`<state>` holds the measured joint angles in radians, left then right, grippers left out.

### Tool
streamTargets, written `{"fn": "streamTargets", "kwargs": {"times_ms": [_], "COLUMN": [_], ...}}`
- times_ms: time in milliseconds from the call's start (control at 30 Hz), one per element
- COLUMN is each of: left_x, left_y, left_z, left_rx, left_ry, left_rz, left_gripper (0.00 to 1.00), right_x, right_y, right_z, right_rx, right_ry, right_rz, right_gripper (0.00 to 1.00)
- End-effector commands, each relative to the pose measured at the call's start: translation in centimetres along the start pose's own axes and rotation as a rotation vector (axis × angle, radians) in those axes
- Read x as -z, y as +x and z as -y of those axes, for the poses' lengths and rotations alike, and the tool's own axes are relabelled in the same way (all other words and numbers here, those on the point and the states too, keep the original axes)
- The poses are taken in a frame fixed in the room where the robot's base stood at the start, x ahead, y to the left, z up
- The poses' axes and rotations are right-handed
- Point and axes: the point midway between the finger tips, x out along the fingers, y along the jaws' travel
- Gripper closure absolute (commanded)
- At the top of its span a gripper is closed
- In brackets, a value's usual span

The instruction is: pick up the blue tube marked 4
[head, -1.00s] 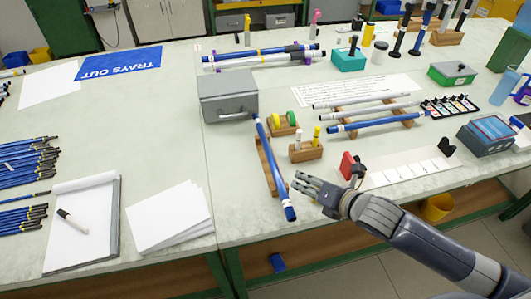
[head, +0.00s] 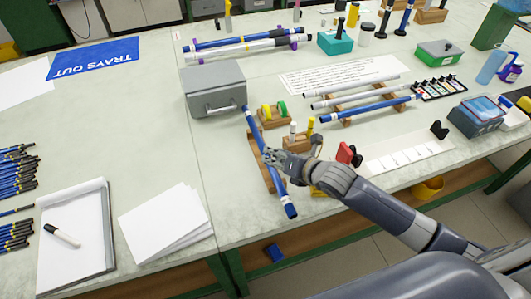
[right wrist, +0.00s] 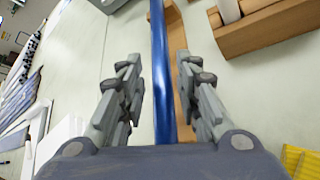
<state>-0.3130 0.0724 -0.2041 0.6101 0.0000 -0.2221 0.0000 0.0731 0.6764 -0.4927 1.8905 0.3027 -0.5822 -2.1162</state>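My right gripper (head: 270,158) is over the middle of this tube. In the right wrist view the tube (right wrist: 160,70) runs between the two spread fingers (right wrist: 160,88), with a gap on both sides. Another blue tube (head: 365,110) lies on a wooden rack to the right with white tubes. A further blue tube (head: 235,41) lies at the back. My left gripper is out of view.
A grey box (head: 215,92) stands just behind the tube's far end. Wooden blocks with coloured pieces (head: 299,143) stand close to its right. A red item (head: 347,154) stands further right. Paper sheets (head: 165,222) and a notepad (head: 75,240) lie left.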

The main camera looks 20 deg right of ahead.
Motion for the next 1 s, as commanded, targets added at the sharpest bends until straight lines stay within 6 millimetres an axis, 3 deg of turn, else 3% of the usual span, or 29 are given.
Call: {"fn": "streamTargets", "kwargs": {"times_ms": [267, 600, 633, 767, 1000], "left_x": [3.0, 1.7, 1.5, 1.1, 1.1], "left_y": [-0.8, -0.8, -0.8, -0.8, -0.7], "left_z": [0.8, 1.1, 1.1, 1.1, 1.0], "left_rx": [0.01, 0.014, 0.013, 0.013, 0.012], "left_ry": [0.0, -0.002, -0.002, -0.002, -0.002], "left_rz": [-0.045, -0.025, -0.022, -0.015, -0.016], "left_gripper": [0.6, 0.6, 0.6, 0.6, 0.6], "right_x": [-0.1, 0.0, 0.0, 0.0, -0.1], "right_y": [3.2, 3.8, 3.8, 3.8, 3.8], "right_z": [0.1, 0.1, 0.1, 0.1, 0.1], "right_rx": [0.0, 0.0, 0.0, 0.0, 0.001], "right_ry": [0.002, 0.0, 0.0, 0.0, 0.0], "right_rz": [0.001, 0.0, 0.0, 0.0, 0.0], "right_gripper": [0.69, 0.69, 0.71, 1.0, 1.0]}}
